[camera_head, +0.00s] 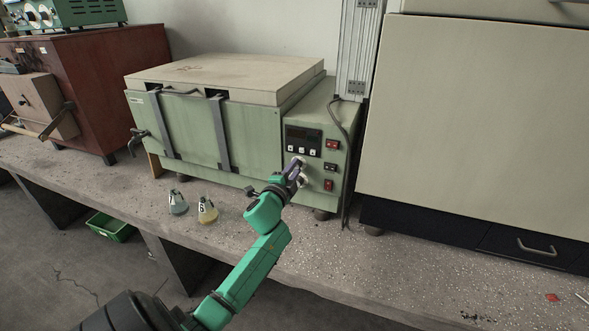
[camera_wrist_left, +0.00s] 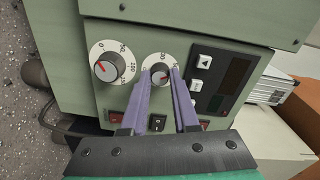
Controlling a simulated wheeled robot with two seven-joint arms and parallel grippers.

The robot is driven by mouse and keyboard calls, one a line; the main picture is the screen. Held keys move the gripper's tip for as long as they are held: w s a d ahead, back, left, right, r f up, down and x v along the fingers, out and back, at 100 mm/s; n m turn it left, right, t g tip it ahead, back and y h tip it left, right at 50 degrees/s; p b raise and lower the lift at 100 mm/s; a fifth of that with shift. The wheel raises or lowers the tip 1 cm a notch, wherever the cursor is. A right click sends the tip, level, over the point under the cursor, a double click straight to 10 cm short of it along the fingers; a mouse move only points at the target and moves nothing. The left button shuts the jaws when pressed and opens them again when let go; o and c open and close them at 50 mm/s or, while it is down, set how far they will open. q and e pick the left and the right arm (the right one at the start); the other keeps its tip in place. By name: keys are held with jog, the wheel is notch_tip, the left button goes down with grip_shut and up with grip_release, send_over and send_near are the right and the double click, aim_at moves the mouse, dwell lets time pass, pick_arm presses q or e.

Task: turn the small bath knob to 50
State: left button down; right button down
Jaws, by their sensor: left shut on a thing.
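The green bath (camera_head: 200,130) stands on the bench, its control panel at its right end. In the left wrist view, the small knob (camera_wrist_left: 160,72) is a dark grip with a red mark on a white numbered dial. My left gripper (camera_head: 297,169), which also shows in the wrist view (camera_wrist_left: 161,74), is shut on this small knob, one purple finger on each side. The fingers hide part of the dial, so I cannot read its setting. A larger knob (camera_wrist_left: 107,70) with a red pointer sits beside it, clear of the fingers. My right gripper is not in view.
Panel buttons and a dark display (camera_head: 303,139) lie above the knobs, with red switches (camera_head: 332,144) to the right. Two small flasks (camera_head: 207,210) stand on the bench at the front left. A large pale cabinet (camera_head: 480,110) stands to the right.

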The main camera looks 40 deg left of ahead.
pick_arm(q)
jog(key=shift+n, duration=0.3)
jog(key=c, duration=0.7)
grip_release()
jog(key=shift+o, duration=0.2)
jog(key=b+v, duration=0.1)
jog(key=v, duration=1.3)
jog(key=shift+s, duration=0.25)
jog(key=shift+d, duration=0.1)
